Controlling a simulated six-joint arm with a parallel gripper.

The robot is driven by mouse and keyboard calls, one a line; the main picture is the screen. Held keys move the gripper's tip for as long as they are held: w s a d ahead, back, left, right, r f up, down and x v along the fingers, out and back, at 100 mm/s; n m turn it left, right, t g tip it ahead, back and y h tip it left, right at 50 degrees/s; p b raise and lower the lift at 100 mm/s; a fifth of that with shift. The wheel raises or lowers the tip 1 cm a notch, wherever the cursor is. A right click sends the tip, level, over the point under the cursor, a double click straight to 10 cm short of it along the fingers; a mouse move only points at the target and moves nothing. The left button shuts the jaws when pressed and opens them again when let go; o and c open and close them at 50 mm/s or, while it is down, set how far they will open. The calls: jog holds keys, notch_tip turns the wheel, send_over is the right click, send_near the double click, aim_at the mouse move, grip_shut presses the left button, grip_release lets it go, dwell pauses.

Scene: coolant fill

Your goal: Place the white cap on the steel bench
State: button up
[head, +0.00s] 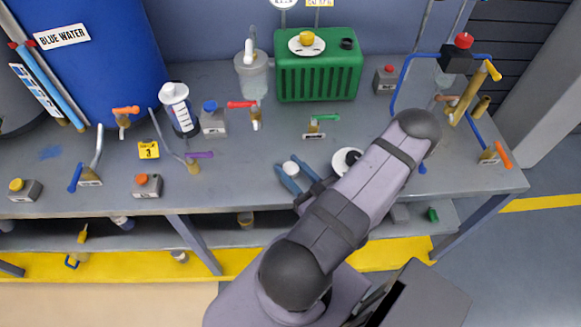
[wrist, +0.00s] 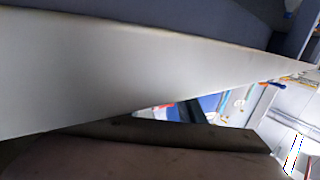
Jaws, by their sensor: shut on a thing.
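The white cap (head: 290,168) is between the blue fingers of my gripper (head: 292,172), near the front middle of the steel bench (head: 235,180) in the head view. My gripper is shut on the cap. A pale surface (wrist: 90,65) fills much of the wrist view at very close range; I cannot tell for sure that it is the cap. Whether the cap touches the bench is not clear from above.
A white disc with a dark centre (head: 345,160) lies right of my gripper, partly behind my arm. An orange-knobbed box (head: 147,186) and a purple-handled valve (head: 194,165) stand to the left. A green-handled valve (head: 315,127) stands behind. Bare bench lies left of my gripper.

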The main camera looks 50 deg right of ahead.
aim_at(296, 174)
jog(key=shift+f, duration=0.2)
jog(key=o, duration=1)
jog(key=shift+r, duration=0.1)
jog(key=shift+c, duration=0.2)
jog(key=shift+r, duration=0.25)
jog(key=shift+s+f, duration=0.15)
jog(key=shift+s, duration=0.4)
jog(key=shift+b+v, duration=0.7)
jog(key=shift+v, duration=1.5)
jog(key=shift+a, duration=0.1)
